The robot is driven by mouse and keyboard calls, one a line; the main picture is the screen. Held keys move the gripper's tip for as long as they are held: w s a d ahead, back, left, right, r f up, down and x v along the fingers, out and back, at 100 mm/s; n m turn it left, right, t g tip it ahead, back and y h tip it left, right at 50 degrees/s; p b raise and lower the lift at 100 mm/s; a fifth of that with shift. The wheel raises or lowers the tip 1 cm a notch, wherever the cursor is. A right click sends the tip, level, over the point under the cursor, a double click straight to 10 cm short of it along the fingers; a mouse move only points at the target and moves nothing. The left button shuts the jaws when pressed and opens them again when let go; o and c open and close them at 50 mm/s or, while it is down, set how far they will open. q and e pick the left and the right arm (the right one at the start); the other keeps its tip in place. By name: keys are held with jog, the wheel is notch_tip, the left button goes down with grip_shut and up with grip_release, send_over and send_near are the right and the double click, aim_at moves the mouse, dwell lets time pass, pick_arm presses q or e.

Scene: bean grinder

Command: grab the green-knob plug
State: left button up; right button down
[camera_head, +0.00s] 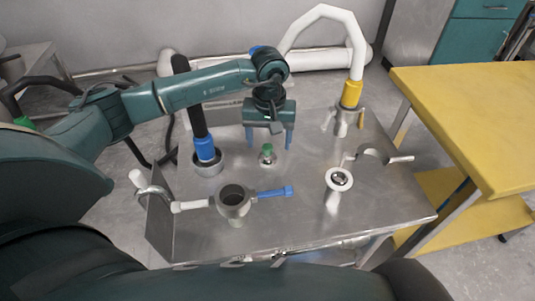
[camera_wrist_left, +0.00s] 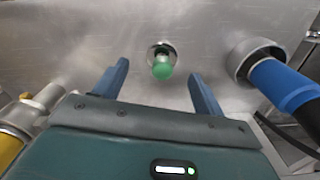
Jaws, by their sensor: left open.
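The green-knob plug (camera_head: 267,150) stands on the metal table, a small green knob on a round metal base. In the left wrist view the green knob (camera_wrist_left: 162,68) shows ahead of the gap between the fingers. My left gripper (camera_head: 269,142) is open, with its two blue fingers (camera_wrist_left: 160,85) spread apart, one on each side of the plug's line. In the head view the fingers point down above and behind the knob. Nothing is between the fingers. My right gripper is not in view.
A blue-collared black hose (camera_head: 205,148) stands left of the plug, and a yellow-collared white hose (camera_head: 351,94) stands right. A metal cup with a blue handle (camera_head: 233,202) and a white-rimmed fitting (camera_head: 339,180) stand nearer. A yellow table (camera_head: 480,110) is at right.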

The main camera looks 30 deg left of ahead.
aim_at(267, 147)
pick_arm(q)
notch_tip(267, 147, down, 5)
jog(key=shift+s+a+b, duration=0.1)
jog(key=shift+a+b, duration=0.05)
jog(key=shift+b, duration=0.25)
jog(key=shift+c, duration=0.5)
